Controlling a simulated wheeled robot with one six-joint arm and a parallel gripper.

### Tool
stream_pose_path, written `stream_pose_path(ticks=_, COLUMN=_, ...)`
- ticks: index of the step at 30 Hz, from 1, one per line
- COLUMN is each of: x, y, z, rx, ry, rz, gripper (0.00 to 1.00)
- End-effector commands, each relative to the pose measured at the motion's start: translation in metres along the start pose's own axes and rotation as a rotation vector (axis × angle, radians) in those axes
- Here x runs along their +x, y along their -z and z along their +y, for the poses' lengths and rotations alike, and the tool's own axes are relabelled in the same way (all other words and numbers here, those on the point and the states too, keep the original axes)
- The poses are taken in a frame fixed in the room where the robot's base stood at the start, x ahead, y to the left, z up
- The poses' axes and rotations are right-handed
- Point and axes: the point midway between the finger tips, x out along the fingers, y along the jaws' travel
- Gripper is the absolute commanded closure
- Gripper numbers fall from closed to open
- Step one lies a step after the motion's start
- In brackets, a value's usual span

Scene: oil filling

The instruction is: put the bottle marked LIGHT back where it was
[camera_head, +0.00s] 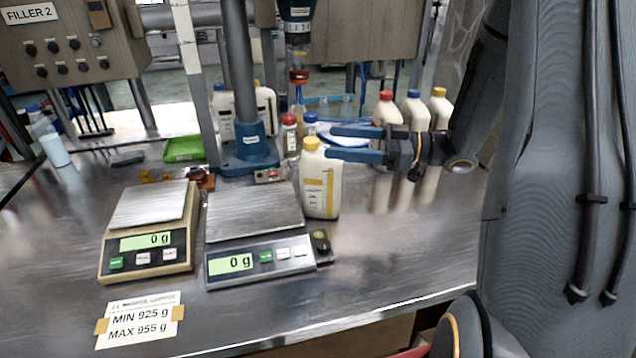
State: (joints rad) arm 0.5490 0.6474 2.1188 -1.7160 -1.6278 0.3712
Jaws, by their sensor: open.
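A white bottle with a yellow cap and a yellow-marked label (320,182) stands upright on the steel bench, just right of the right-hand scale. Its print is too small to read, so I cannot tell whether it says LIGHT. My gripper (329,142) is open, its two blue fingers pointing left. The fingertips are close to the bottle's cap and upper right side; the lower finger overlaps its shoulder in the picture. I cannot tell whether they touch. Nothing shows held between the fingers. Three more white bottles, capped red (386,110), blue (414,114) and yellow (439,109), stand behind my gripper.
Two scales, left (150,225) and right (255,225), both read 0 g with empty pans. A blue-based column (248,148), a green tray (184,149) and a small red-capped bottle (289,137) stand behind. The bench's front right is clear.

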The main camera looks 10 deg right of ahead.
Motion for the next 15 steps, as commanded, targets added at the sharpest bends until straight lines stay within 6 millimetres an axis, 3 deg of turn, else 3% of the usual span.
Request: stream_pose_path(ticks=15, x=0.004, y=-0.028, z=0.007, rx=0.000, ry=0.001, rz=0.000, gripper=0.31)
